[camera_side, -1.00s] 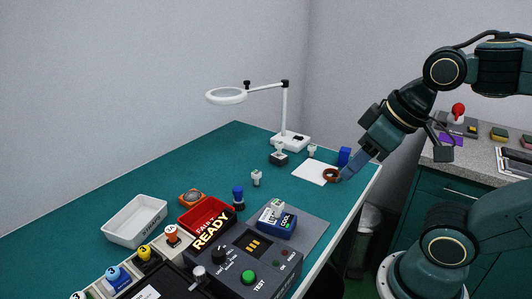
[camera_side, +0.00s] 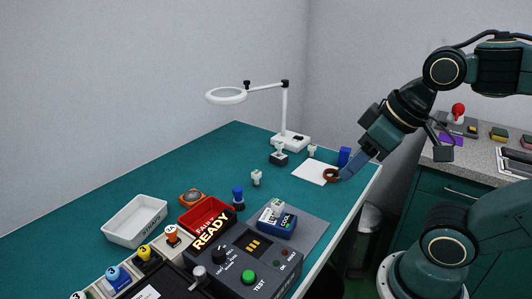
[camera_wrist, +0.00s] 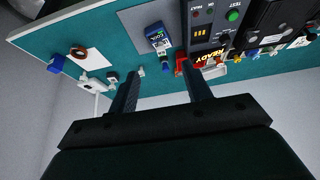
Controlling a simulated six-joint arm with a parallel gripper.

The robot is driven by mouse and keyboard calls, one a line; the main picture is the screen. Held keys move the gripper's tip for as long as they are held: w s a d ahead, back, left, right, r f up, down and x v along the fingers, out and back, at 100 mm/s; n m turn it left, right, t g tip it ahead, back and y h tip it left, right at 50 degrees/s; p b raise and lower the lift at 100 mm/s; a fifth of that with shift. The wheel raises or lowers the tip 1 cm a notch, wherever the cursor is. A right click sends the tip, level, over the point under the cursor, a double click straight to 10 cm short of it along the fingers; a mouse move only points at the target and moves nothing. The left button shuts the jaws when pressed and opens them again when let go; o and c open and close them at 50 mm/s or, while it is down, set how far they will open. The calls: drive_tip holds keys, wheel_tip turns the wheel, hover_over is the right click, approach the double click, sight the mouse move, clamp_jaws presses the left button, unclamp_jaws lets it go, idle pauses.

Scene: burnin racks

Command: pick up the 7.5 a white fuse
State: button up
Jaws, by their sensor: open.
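Several small pale pieces could be the white fuse, and no 7.5 A marking is readable. One pale piece (camera_side: 256,178) stands alone on the teal bench, and it also shows in the wrist view (camera_wrist: 141,71). Another (camera_side: 311,150) stands by the lamp base, one sits on a dark block (camera_side: 279,159), and one sits on the blue COOL block (camera_side: 276,222). My gripper (camera_side: 346,173) is at the bench's right side, by the brown ring. In the wrist view its two fingers (camera_wrist: 158,74) are spread with nothing between them.
A white magnifier lamp (camera_side: 290,140) stands at the back. The brown ring (camera_side: 331,174) lies on a white sheet (camera_side: 309,172), near a blue block (camera_side: 344,155). In front are a white tray (camera_side: 134,235), a red FAIL bin (camera_side: 185,220) and the tester (camera_side: 240,262). The bench's left stretch is clear.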

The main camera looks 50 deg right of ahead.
drive_tip(key=w+d+r+m+g, duration=0.15)
drive_tip(key=w+m, duration=0.25)
drive_tip(key=w, duration=0.5)
drive_tip(key=w+d+r+m+g, duration=0.1)
drive_tip(key=w+d+m, duration=0.3)
drive_tip(key=w, duration=0.5)
drive_tip(key=w+d+f+m+g, duration=0.1)
drive_tip(key=w+d+f+m, duration=0.2)
drive_tip(key=w+f, duration=0.3)
drive_tip(key=w+d+f+m+g, duration=0.2)
drive_tip(key=w+d+f+m, duration=0.2)
drive_tip(key=w, duration=0.5)
wheel_tip(320, 180, down, 2)
drive_tip(key=m, duration=0.2)
drive_tip(key=shift+w+f+m, duration=0.2)
drive_tip(key=shift+w+m, duration=0.1)
drive_tip(key=shift+f, duration=0.1)
